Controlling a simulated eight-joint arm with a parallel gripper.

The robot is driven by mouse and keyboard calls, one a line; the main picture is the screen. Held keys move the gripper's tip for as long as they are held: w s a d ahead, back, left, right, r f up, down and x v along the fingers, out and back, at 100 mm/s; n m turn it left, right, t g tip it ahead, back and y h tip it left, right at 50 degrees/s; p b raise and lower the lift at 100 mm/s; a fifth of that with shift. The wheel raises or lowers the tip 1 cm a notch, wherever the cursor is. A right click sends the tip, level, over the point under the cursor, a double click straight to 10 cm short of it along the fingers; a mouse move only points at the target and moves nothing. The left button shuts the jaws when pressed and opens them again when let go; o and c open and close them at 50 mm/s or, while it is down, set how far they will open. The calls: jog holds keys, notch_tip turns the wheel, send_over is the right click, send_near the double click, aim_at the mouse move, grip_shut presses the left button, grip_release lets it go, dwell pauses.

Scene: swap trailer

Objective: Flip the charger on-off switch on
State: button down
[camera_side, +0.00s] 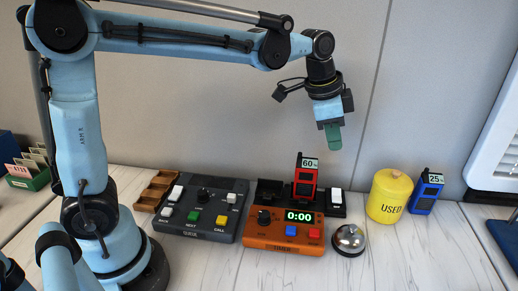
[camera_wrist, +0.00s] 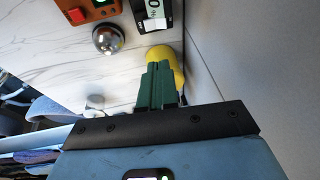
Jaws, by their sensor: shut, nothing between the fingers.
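The black charger (camera_side: 328,211) stands behind the orange timer box, with a red battery unit (camera_side: 305,178) reading 60% in it. Its white on-off switch (camera_side: 335,197) is at the charger's right end; I cannot tell which way it is set. The switch (camera_wrist: 155,24) also shows at the top of the wrist view. My gripper (camera_side: 333,135) has green fingers, shut and empty, pointing down. It hangs well above the charger, over the switch side. In the wrist view the fingers (camera_wrist: 157,85) are together and partly cover the yellow pot.
The orange timer (camera_side: 273,244) reads 0:00. A silver bell (camera_side: 348,240) sits right of it. A yellow pot (camera_side: 388,197) marked USED and a blue unit (camera_side: 426,192) reading 25% stand farther right. A grey button panel (camera_side: 210,233) is left. The wall (camera_side: 230,100) is close behind.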

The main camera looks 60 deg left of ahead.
send_near(337, 189)
jog(key=x, duration=0.2)
jog(key=d+x, duration=0.1)
jog(key=x, duration=0.2)
jog(key=shift+w+a+f, duration=0.2)
jog(key=shift+f, duration=0.4)
jog(key=shift+w+a+f+g+h, duration=0.25)
jog(key=shift+f+g+h, duration=0.05)
jog(key=shift+f, duration=0.05)
jog(key=shift+s+d, duration=0.1)
jog(key=shift+s+d+r, duration=0.15)
jog(key=shift+s+d, duration=0.35)
jog(key=shift+r, duration=0.1)
